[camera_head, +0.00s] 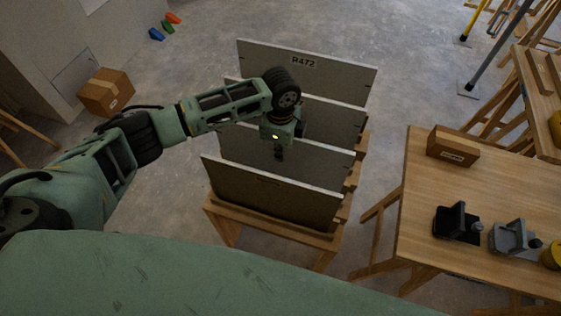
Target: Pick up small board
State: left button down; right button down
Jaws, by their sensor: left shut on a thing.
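Several grey boards stand upright in a row in a wooden rack (285,229). The rearmost board (345,77) is the tallest and carries a label reading R472. A front board (268,191) stands nearest to me. My left gripper (279,153) reaches down from above at the top edge of the second board from the front (315,159). It is shut on that board's edge as far as I can see; the fingertips are small and dark. My right gripper does not show.
A wooden table (500,195) at the right holds a cardboard box (453,147) and black and grey tools. Another cardboard box (106,92) sits on the left by the wall. Yellow and grey poles stand at the upper right. Floor is clear behind the rack.

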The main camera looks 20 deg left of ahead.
aim_at(322, 147)
pick_arm(q)
jog(key=shift+w+r, duration=0.1)
jog(key=shift+r, duration=0.05)
jog(key=s+d+r, duration=0.1)
jog(key=d+r, duration=0.2)
jog(key=d+r+b, duration=0.1)
jog(key=d+r, duration=0.3)
jog(key=s+d+r+b, duration=0.1)
jog(key=d+r, duration=0.2)
jog(key=d, duration=0.1)
jog(key=shift+s+r, duration=0.35)
jog(key=shift+s+d+r, duration=0.1)
jog(key=shift+d, duration=0.1)
dwell(0.4)
